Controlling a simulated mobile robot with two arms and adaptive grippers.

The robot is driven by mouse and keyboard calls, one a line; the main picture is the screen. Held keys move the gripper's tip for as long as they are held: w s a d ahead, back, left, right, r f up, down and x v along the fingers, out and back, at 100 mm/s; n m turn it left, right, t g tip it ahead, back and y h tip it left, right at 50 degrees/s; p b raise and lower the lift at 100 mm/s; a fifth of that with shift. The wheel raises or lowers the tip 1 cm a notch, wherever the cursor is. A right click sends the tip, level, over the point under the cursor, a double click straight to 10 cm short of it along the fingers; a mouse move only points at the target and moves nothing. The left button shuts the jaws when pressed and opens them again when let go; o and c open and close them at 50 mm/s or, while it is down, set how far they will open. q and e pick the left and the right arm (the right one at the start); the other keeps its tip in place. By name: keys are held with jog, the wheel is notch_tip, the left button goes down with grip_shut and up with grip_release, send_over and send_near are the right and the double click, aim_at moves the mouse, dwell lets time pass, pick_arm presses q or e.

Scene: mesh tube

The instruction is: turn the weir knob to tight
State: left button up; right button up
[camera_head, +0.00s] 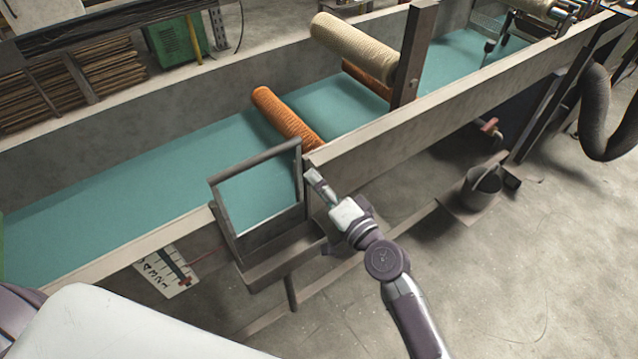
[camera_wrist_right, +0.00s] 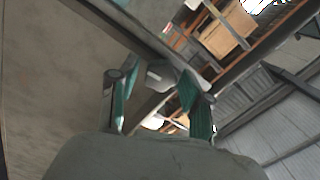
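The weir frame (camera_head: 258,205), a grey rectangular frame, stands upright at the near wall of the long teal-bottomed channel. My right gripper (camera_head: 322,187) is beside the frame's right upright, at the channel wall's outer face. In the right wrist view the right gripper (camera_wrist_right: 158,106) has its two green-padded fingers apart. A small grey block-like part (camera_wrist_right: 160,73) shows between and beyond the fingers; it may be the knob, but I cannot tell, nor whether they touch it. No knob is clear in the head view. My left gripper is out of view.
A white numbered scale (camera_head: 165,275) with a red pointer hangs on the near wall, left of the frame. An orange roller (camera_head: 286,117) and a beige roller (camera_head: 354,48) lie over the channel. A grey bucket (camera_head: 480,190) stands at right. Floor at lower right is clear.

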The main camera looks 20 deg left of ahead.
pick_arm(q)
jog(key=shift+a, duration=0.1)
pick_arm(e)
jog(key=shift+o, duration=0.2)
jog(key=v, duration=1.2)
